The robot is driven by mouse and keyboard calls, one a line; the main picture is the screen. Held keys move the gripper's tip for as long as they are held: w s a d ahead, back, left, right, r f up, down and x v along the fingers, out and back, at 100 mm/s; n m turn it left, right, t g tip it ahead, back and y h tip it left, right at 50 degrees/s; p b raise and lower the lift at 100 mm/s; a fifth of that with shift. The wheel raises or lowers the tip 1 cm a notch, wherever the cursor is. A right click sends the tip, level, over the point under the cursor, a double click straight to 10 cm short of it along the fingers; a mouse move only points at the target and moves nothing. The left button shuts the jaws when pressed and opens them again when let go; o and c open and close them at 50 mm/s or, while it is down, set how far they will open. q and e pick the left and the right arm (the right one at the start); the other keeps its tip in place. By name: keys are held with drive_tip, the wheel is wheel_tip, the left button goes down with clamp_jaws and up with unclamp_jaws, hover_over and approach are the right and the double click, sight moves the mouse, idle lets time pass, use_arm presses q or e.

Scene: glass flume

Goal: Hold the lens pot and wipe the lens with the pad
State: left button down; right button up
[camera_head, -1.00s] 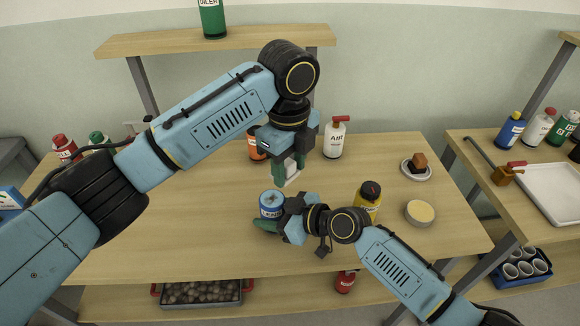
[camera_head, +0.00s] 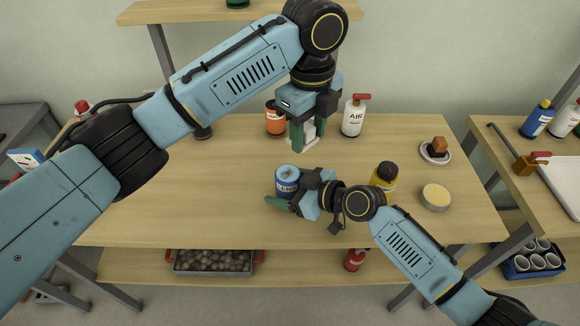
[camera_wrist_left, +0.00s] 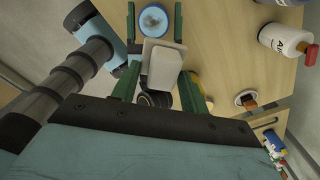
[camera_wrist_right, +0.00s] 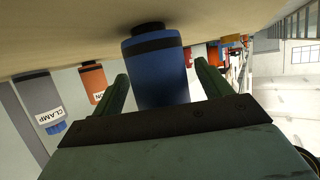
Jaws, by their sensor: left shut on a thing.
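The lens pot (camera_head: 287,180) is a small blue labelled pot standing upright on the table; its round, pale blue, speckled top shows in the left wrist view (camera_wrist_left: 153,20). My left gripper (camera_head: 308,134) is shut on the pad (camera_wrist_left: 162,66), a white block, and holds it above and behind the pot, apart from it. My right gripper (camera_wrist_right: 165,75) is low at the pot, with its green fingers either side of the blue pot body (camera_wrist_right: 160,70). Gaps show between fingers and pot in the right wrist view, so it looks open. In the head view its hand partly hides the pot's right side.
Beside my right wrist stands a yellow bottle (camera_head: 385,175), with a cream round tin (camera_head: 435,197) right of it. A brown block sits on a saucer (camera_head: 433,158). An orange tin (camera_head: 275,120) and a white AIR bottle (camera_head: 354,117) stand behind. The table's left part is clear.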

drive_tip(key=v, duration=1.2)
